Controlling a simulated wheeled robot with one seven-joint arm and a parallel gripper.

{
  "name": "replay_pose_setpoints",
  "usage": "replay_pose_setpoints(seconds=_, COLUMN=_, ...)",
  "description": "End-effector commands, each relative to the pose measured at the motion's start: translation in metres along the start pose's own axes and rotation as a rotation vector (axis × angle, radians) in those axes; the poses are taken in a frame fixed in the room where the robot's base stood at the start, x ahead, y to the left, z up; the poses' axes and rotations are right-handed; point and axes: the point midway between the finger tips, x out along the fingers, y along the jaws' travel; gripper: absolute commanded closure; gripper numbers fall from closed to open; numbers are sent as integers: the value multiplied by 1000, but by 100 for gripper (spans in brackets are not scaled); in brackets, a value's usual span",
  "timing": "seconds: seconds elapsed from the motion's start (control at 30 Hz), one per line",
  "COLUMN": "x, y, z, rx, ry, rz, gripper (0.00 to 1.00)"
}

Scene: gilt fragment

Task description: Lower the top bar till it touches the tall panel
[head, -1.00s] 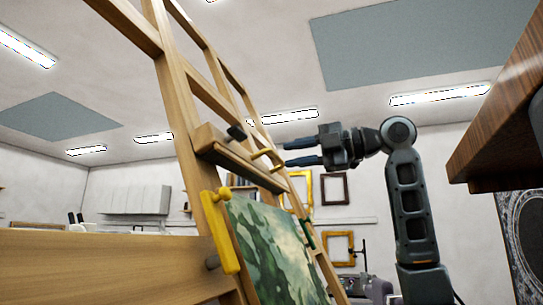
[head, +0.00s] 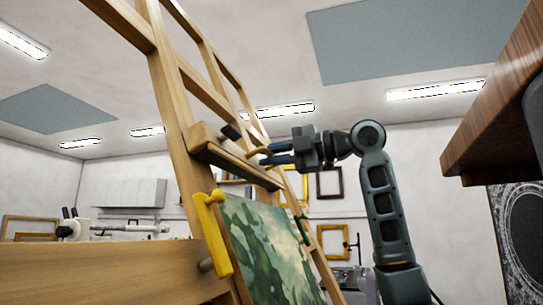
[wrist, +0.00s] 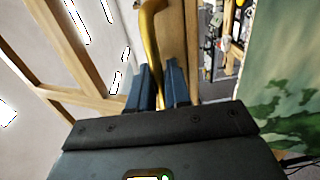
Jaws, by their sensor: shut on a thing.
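The top bar (head: 225,158) is a wooden crosspiece on the easel, with a dark knob and a brass handle (head: 256,151). The tall panel (head: 265,250), a green landscape painting, stands below it; a gap shows between the bar's underside and the panel's top edge. My gripper (head: 270,154) is at the handle from the right. In the wrist view the brass handle (wrist: 150,40) runs down between my blue fingers (wrist: 160,85), which are shut on it. The panel (wrist: 285,75) shows at the right there. The fingers hide part of the handle.
The easel's wooden uprights (head: 172,110) slope behind the bar. A yellow clamp (head: 218,235) and a green one (head: 303,230) sit at the panel's sides. A dark wooden shelf or tabletop (head: 490,110) juts in at the right, beyond my arm.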

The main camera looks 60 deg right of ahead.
Motion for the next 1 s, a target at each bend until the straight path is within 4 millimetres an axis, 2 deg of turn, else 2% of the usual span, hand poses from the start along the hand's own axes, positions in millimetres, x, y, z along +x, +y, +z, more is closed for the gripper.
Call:
replay_pose_setpoints(seconds=0.53, x=-1, y=-4, z=0, rx=1, ry=0, rz=-1, gripper=100)
replay_pose_setpoints(seconds=0.67, x=-4, y=-16, z=0, rx=0, ry=0, rz=-1, gripper=100)
replay_pose_setpoints(seconds=0.9, x=-16, y=-51, z=0, rx=0, ry=0, rz=-2, gripper=100)
replay_pose_setpoints(seconds=1.0, x=-19, y=-58, z=0, rx=-1, ry=-1, rz=-3, gripper=100)
